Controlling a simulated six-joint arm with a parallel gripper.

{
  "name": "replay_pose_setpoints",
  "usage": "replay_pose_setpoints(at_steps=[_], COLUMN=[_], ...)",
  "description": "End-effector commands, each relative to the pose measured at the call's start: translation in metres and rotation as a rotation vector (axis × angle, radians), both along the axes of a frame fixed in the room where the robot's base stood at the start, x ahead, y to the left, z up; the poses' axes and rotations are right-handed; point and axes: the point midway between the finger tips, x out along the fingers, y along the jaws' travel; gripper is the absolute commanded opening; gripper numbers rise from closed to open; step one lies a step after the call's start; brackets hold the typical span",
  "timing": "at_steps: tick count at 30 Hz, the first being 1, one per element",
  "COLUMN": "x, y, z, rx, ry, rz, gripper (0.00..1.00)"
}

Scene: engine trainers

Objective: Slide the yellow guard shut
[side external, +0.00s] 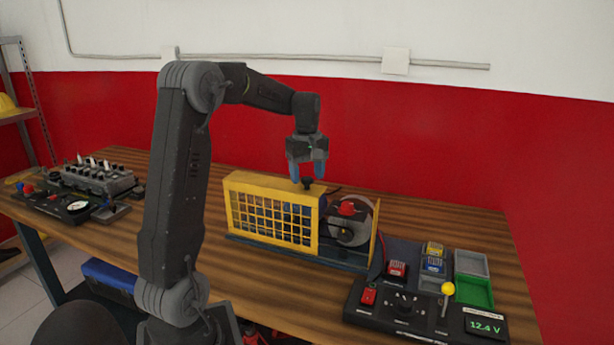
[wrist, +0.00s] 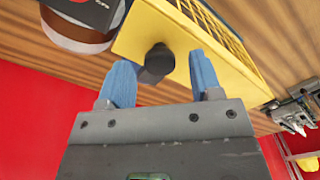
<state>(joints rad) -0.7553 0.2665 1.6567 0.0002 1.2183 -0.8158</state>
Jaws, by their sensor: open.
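The yellow guard (side external: 262,213) is a mesh-fronted cover on a dark base on the bench. It covers the left part of the base, and the right part is uncovered, with a wheel-like disc (side external: 358,225) and a red part (side external: 347,208) showing. A black knob (side external: 307,183) stands on the guard's top near its right end. My gripper (side external: 307,170) points down over this knob with its blue fingers apart. In the wrist view the guard's yellow top (wrist: 185,48) and the knob (wrist: 158,60) show, with the knob between or just beyond the fingertips (wrist: 160,75); contact cannot be told.
A control panel (side external: 400,307) with a yellow-knobbed lever and a 12.4 V display stands at the right front. Grey and green trays (side external: 474,291) lie behind it. Another trainer with several switches (side external: 98,178) is at the far left. A red and white wall is behind.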

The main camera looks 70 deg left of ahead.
Motion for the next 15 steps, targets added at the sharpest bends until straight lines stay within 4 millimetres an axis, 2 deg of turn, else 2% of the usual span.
replay_pose_setpoints(at_steps=[4, 12, 15], x=[-0.0001, -0.0001, -0.0001], y=[-0.0001, -0.0001, -0.0001], z=[-0.0081, -0.0090, -0.0089], rx=[0.000, 0.000, 0.000], ry=[0.000, 0.000, 0.000], rz=[0.000, 0.000, 0.000], gripper=[0.59, 0.59, 0.49])
